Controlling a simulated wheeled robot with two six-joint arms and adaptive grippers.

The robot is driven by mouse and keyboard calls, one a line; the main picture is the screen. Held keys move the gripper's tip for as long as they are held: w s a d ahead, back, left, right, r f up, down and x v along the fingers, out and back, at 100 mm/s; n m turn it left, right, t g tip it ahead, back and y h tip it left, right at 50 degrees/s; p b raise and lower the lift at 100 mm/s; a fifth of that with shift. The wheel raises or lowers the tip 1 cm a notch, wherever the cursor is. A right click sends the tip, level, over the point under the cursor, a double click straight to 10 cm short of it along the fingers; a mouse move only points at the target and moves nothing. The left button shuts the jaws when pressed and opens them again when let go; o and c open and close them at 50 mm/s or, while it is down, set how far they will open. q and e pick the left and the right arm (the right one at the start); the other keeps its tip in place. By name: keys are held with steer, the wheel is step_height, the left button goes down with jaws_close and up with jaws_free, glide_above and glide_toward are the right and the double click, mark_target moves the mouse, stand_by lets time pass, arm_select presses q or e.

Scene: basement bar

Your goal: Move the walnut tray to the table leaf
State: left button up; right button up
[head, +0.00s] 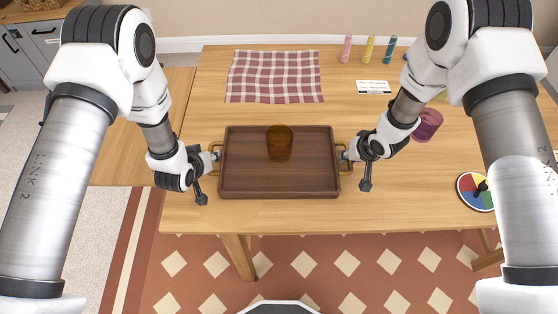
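The walnut tray (290,188) is a dark brown rectangle with a raised rim and a brass handle at each short end. It is level at the front middle of the wooden table; I cannot tell whether it rests on the top or hangs just above it. An amber glass (279,143) stands upright in it. My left gripper (213,157) is at the left handle and my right gripper (345,156) at the right handle. The fingers are too small to tell whether they close on the handles. The table leaf (135,150) adjoins the table's left side and is bare.
A checked cloth (274,77) lies behind the tray. A white card (373,87) and pink, yellow and teal sticks (369,49) are at the back right. A purple cup (427,125) and a colored disc (476,191) are on the right. The leaf's surface is clear.

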arm_select(q)
jaws_close()
arm_select(e)
jaws_close()
arm_select(q)
steer(key=shift+r, duration=0.15)
arm_select(e)
steer(key=shift+r, duration=0.15)
